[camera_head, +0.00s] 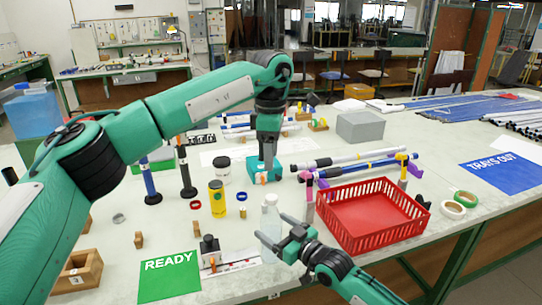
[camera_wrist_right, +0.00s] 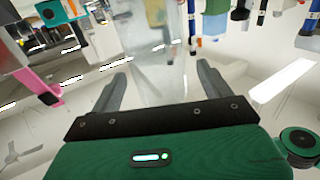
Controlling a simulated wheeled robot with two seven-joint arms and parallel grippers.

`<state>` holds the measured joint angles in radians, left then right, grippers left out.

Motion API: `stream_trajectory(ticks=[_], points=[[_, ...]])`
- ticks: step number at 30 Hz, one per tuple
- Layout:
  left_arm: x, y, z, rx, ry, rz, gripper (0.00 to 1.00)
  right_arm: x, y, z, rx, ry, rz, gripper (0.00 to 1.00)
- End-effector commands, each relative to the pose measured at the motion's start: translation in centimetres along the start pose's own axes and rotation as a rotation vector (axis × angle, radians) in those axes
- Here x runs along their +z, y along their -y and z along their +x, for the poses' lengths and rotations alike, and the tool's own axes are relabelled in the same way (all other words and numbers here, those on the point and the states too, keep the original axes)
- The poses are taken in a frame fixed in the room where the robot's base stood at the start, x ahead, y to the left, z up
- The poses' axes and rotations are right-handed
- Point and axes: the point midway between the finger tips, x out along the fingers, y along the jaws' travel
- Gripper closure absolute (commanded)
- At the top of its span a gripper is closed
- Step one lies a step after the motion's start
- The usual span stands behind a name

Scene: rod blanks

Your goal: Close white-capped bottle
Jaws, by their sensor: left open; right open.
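In the right wrist view the see-through bottle (camera_wrist_right: 160,65) shows between the two open fingers (camera_wrist_right: 160,85).
A red tray (camera_head: 349,239) is close right of the bottle. A yellow bottle (camera_head: 217,200), a white jar (camera_head: 223,171) and dark upright stands (camera_head: 187,175) are to the left. Rods (camera_head: 350,160) lie behind the tray. A green READY mat (camera_head: 169,277) lies at front left.

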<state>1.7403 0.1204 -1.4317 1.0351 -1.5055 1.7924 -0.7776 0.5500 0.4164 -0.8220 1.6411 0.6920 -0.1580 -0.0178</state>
Motion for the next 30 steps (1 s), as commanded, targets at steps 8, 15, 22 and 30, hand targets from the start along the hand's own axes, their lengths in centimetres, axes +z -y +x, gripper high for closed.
stream_trajectory(ticks=[8, 15, 22, 30], points=[[0.0, 0.0, 0.8, 0.000, 0.000, 0.000, 0.47, 0.3, -0.1, -6.6, 0.001, 0.003, -0.002, 0.20], [0.0, 0.0, 1.1, 0.000, 0.000, 0.000, 0.47, 0.2, 0.0, -9.7, 0.001, 0.002, -0.001, 0.20], [0.0, 0.0, 1.1, 0.000, 0.000, 0.000, 0.47, 0.0, 0.0, -10.3, 0.000, 0.001, -0.001, 0.20], [0.2, 0.1, 1.4, -0.002, 0.009, 0.003, 0.47, 0.1, 0.1, -10.3, 0.000, 0.002, 0.000, 0.20]])
